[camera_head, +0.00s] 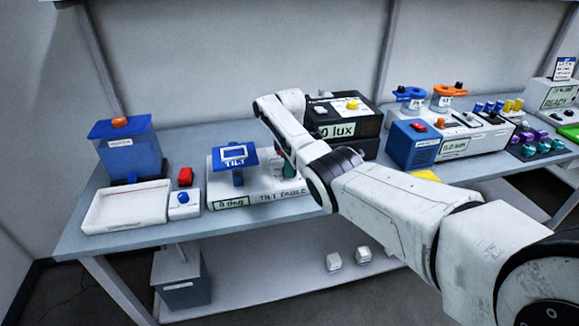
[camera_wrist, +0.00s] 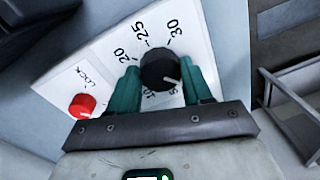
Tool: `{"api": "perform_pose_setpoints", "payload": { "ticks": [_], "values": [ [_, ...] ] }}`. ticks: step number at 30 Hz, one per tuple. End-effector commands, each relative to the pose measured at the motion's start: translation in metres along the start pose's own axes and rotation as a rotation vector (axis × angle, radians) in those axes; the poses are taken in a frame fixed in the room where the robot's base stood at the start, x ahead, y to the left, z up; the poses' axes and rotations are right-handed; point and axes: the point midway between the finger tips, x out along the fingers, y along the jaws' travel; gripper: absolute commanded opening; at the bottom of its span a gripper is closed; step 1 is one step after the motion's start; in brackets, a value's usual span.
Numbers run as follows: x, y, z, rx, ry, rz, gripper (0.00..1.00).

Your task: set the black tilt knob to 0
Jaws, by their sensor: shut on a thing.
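The black tilt knob (camera_wrist: 158,66) is in the middle of the wrist view, on a white panel marked with 20, 25 and 30 and with smaller marks partly hidden below. My gripper (camera_wrist: 163,76) has its teal fingers on both sides of the knob and is shut on it. The knob's white pointer line points to the lower right, near the mark 5. In the head view the tilt table (camera_head: 268,199) carries a blue tilted plate (camera_head: 235,155), and its display (camera_head: 232,202) appears to read 0 deg. My arm hides the knob there.
A red LOCK knob (camera_wrist: 82,105) sits left of the dial. In the head view a white tray (camera_head: 125,207) and a red button (camera_head: 185,177) are to the left. A black lux box (camera_head: 345,112) stands behind my arm, with a blue box (camera_head: 412,146) to its right.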

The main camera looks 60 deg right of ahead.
Motion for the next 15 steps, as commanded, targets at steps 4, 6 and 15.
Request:
{"api": "perform_pose_setpoints", "payload": {
  "ticks": [4, 6, 15],
  "values": [
    [-0.0017, 0.0008, -0.0016, -0.05, 0.0, 0.004, 0.19],
    [-0.0018, 0.0008, -0.0017, -0.065, -0.001, 0.004, 0.19],
    [-0.0022, 0.0008, -0.0018, -0.085, -0.003, 0.004, 0.19]
  ]
}}
